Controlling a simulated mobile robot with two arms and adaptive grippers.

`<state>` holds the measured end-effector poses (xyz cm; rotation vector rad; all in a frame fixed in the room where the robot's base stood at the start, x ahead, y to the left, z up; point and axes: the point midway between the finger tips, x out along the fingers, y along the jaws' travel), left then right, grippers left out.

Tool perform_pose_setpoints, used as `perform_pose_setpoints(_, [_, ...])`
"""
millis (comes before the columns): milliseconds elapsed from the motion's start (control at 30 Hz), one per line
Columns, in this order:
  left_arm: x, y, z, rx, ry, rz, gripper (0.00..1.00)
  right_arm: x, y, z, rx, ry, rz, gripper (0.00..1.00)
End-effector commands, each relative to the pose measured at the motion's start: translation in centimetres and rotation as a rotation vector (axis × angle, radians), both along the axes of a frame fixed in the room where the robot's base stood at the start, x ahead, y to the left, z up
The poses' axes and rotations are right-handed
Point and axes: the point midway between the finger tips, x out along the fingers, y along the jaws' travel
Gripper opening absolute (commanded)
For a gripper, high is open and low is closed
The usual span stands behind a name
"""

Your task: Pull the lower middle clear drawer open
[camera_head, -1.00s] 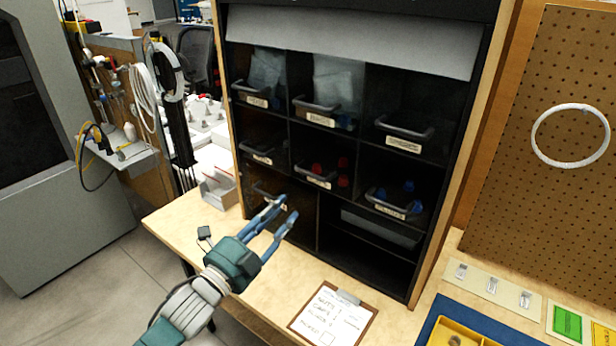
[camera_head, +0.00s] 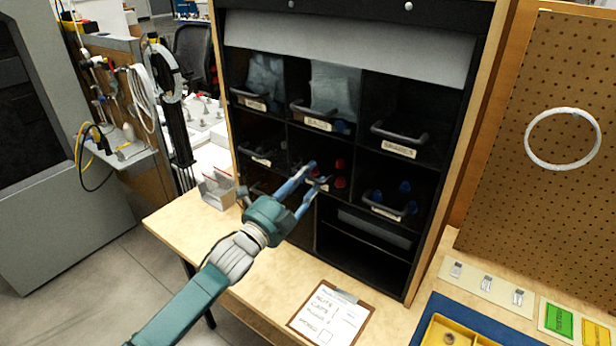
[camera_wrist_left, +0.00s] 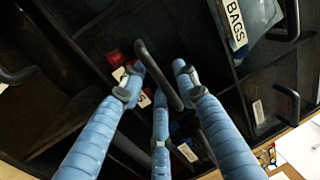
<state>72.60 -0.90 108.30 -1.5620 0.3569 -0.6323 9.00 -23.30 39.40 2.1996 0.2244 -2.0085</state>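The lower middle clear drawer (camera_head: 341,168) sits in the middle column of the black cabinet, with several red pieces inside. It looks shut. My left gripper (camera_head: 319,172) is in front of it, its fingers covering part of its handle and label. In the left wrist view, the dark bar handle (camera_wrist_left: 158,74) runs between the spread blue fingers of my left gripper (camera_wrist_left: 158,80). The fingers look open; I cannot tell whether any touches the handle. My right gripper is not in view.
Other clear drawers with handles surround it, including one with blue pieces (camera_head: 389,199) to the right. Below is an open black shelf (camera_head: 365,262). A clipboard (camera_head: 330,314) lies on the wooden bench (camera_head: 268,296). A small clear bin (camera_head: 218,190) stands left of the cabinet.

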Motion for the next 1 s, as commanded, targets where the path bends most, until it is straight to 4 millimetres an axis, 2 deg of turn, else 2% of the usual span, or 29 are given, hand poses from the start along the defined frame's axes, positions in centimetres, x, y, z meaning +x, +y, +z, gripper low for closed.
perform_pose_setpoints(167, [0.0,0.0,0.0,0.0,0.0,0.0,0.3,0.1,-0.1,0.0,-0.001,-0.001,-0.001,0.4])
perform_pose_setpoints(200, [0.0,0.0,0.0,0.0,0.0,0.0,0.26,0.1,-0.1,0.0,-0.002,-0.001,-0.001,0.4])
perform_pose_setpoints(333, [0.0,0.0,0.0,-0.001,0.001,0.0,0.0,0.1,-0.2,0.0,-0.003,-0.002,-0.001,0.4])
perform_pose_setpoints(733, [-0.6,0.5,0.1,0.0,0.001,0.001,0.0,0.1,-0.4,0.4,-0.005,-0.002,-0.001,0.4])
perform_pose_setpoints(867, [-2.0,1.5,0.1,0.001,0.003,0.0,0.0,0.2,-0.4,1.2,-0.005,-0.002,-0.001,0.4])
perform_pose_setpoints(1000, [-4.4,3.2,0.1,0.002,0.005,0.001,0.0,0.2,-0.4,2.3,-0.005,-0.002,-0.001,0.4])
